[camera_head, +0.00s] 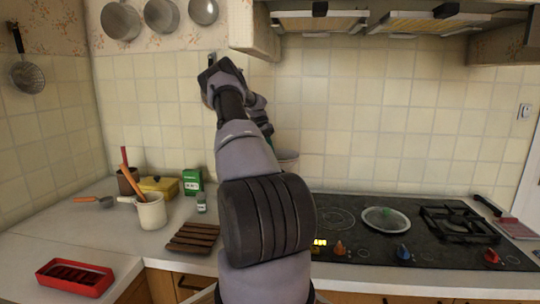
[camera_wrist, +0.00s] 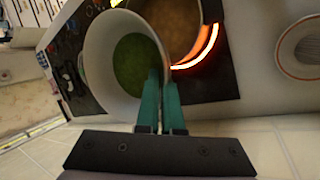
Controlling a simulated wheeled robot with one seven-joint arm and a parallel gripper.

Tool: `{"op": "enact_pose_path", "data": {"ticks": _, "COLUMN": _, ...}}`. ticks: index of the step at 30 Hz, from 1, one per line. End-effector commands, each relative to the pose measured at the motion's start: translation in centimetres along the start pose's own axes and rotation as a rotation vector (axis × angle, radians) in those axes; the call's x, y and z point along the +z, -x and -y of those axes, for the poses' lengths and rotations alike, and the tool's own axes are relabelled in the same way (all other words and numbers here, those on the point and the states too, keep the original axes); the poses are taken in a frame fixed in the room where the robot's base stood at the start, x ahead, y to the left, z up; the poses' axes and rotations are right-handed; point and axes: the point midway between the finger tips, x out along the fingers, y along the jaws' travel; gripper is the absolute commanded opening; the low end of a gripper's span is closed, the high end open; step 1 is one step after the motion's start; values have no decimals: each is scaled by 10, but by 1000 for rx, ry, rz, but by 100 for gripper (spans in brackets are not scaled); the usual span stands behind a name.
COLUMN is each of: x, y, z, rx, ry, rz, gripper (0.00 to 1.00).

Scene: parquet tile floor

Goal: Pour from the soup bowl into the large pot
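The soup bowl (camera_wrist: 98,58) is white with green soup (camera_wrist: 133,62) inside, in the wrist view. My gripper (camera_wrist: 161,75) has its teal fingers close together on the bowl's rim, with the wall between them. The large pot (camera_wrist: 171,18) has a brownish inside and shows behind the bowl, over a glowing red burner ring. The bowl overlaps the pot's edge in this view; I cannot tell whether they touch. Soup is still in the bowl.
A utensil crock (camera_head: 151,211), a green box (camera_head: 192,181), a brown slatted rack (camera_head: 193,237) and a red tray (camera_head: 75,277) stand on the left counter. The range hood (camera_head: 330,22) hangs above.

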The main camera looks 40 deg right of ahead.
Motion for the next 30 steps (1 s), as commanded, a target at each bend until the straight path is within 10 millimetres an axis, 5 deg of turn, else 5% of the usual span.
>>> {"op": "enact_pose_path", "data": {"ticks": 30, "x": 34, "y": -5, "z": -15, "rx": -379, "ry": -305, "rz": -647, "gripper": 0}}
